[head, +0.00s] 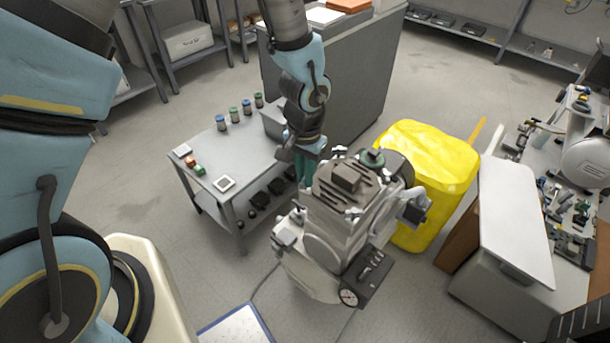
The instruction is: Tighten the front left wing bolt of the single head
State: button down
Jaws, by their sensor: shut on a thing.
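The compressor (320,255) stands on the floor in the middle of the head view, with its ribbed grey single head (345,188) on top. My gripper (309,176) points down at the head's upper-left edge, its teal fingers close together. It is shut on a small part there, apparently a wing bolt; the fingers hide it, and I cannot tell which bolt it is. Small pale bolts show at other edges of the head, one near its lower right corner (356,213).
A grey cart (235,165) with several small jars and parts stands left of the compressor. A yellow bin (430,165) is close on the right, with a white panel (512,220) and a cluttered bench beyond. A grey cabinet (355,85) stands behind my arm. Open floor lies at left.

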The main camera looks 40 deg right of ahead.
jog(key=m, duration=0.5)
jog(key=shift+m, duration=0.3)
jog(key=m, duration=0.4)
jog(key=shift+m, duration=0.3)
jog(key=c, duration=0.9)
grip_release()
jog(key=shift+r, duration=0.1)
notch_tip(320, 180, up, 11)
jog(key=shift+f, duration=0.2)
